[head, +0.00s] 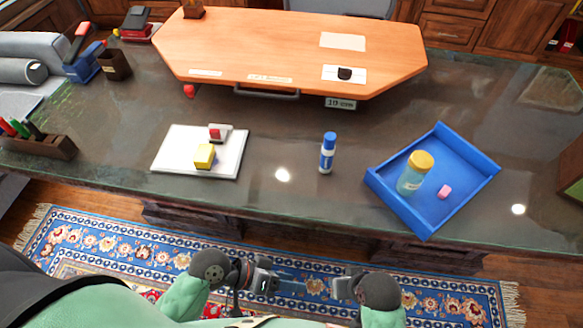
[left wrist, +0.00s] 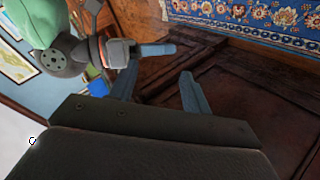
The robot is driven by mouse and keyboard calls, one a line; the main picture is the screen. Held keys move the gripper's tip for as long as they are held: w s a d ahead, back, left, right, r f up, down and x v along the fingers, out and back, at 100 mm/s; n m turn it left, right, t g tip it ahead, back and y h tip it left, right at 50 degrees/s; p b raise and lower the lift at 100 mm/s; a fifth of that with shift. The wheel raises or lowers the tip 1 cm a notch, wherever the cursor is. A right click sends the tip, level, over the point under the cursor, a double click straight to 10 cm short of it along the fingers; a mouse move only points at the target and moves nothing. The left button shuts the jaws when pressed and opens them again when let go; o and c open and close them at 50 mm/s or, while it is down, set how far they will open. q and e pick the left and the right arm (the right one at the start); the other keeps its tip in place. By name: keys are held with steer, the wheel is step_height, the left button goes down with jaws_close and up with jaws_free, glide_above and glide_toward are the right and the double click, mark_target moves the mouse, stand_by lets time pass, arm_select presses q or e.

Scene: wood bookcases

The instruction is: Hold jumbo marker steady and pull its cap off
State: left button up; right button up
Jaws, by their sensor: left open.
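The jumbo marker (head: 327,158) stands upright on the dark counter near its middle in the head view. It has a blue cap (head: 329,139) on top, a pale band and a blue lower part. My left gripper (head: 298,285) is low in the head view, in front of the counter and well apart from the marker. In the left wrist view its two blue-grey fingers (left wrist: 160,88) are spread, with nothing between them. My right gripper (head: 338,287) faces it from the right, also away from the marker. Its finger opening is not clear.
A blue tray (head: 400,209) with a jar (head: 411,177) and a pink block (head: 444,191) lies right of the marker. A white board (head: 173,151) with a yellow block (head: 205,156) lies left. A wooden desk board (head: 270,50) is behind. Counter around the marker is clear.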

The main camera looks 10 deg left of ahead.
arm_select(q)
step_height(320, 180, up, 5)
steer(key=h, duration=0.3)
steer(key=t+y, duration=0.1)
steer(key=t, duration=0.6)
glide_toward(325, 146)
steer(key=s+d+f, duration=0.1)
steer(key=s, duration=0.1)
steer(key=s+d+f, duration=0.1)
steer(key=s+d, duration=0.1)
steer(key=s+d+f, duration=0.2)
steer(key=shift+s+d, duration=0.2)
steer(key=shift+s, duration=0.15)
steer(key=w+a+t, duration=0.1)
steer(key=w+a+r+m+t+y, duration=0.1)
steer(key=w+m+t, duration=0.1)
steer(key=shift+w+a+r+t+y, duration=0.15)
steer(key=shift+a+r+t+y, duration=0.15)
steer(key=shift+a+t+y, duration=0.1)
steer(key=shift+m+t, duration=0.6)
steer(key=shift+m, duration=0.1)
steer(key=shift+w+a+r+x, duration=0.15)
steer(key=shift+x, duration=1.85)
steer(key=shift+w+a+r+x, duration=0.1)
steer(key=shift+a+r+x, duration=0.1)
steer(key=shift+x, duration=1.75)
steer(key=shift+w+a+r+x, duration=0.1)
steer(key=shift+w+a+x, duration=0.05)
steer(key=shift+x, duration=1.85)
